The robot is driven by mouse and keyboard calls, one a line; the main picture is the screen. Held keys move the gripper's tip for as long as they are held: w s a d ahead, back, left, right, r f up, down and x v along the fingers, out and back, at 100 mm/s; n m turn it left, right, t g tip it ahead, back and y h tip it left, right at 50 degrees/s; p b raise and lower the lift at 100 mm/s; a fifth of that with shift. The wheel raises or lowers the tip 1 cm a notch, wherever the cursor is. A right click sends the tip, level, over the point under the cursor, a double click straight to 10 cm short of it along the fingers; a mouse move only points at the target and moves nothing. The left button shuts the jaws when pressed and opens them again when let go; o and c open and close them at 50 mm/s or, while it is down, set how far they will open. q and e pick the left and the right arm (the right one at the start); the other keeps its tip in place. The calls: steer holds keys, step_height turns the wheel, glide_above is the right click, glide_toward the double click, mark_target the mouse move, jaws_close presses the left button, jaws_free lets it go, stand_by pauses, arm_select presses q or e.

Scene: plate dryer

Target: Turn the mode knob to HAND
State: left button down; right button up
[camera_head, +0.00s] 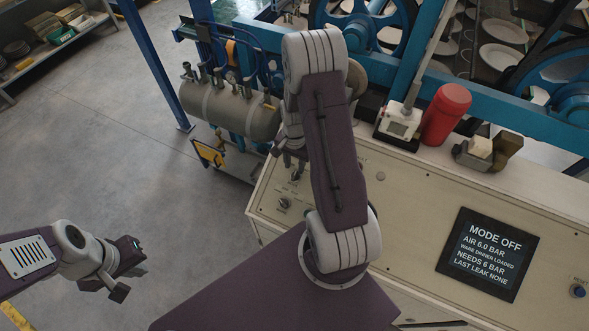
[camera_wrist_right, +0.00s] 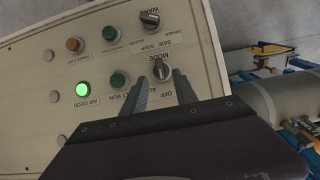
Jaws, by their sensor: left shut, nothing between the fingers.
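The mode knob (camera_wrist_right: 161,70) is a small dark knob on the cream panel (camera_wrist_right: 25,85). It also shows in the head view (camera_head: 295,176), just below my right gripper (camera_head: 289,156). In the wrist view my right gripper (camera_wrist_right: 161,78) is open, with one finger on each side of the knob's near edge; I cannot tell whether they touch it. The letters MODE and OFF are readable beside the knob; HAND is not. The screen (camera_head: 488,254) reads MODE OFF. My left gripper (camera_head: 128,270) is shut and empty over the floor at the left.
A ware knob (camera_wrist_right: 149,19) and several buttons share the panel, including a lit green AIR GOOD light (camera_wrist_right: 82,90). A grey tank (camera_head: 228,110) stands beyond the panel's edge. A red cylinder (camera_head: 445,114) stands on the console. Open floor (camera_head: 110,150) lies at left.

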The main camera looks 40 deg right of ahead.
mark_target(295, 175)
step_height(295, 175, down, 4)
steer(key=shift+d+f+p, duration=0.1)
steer(key=shift+p, duration=0.4)
steer(key=shift+w+f, duration=0.1)
steer(key=shift+f, duration=0.3)
jaws_close()
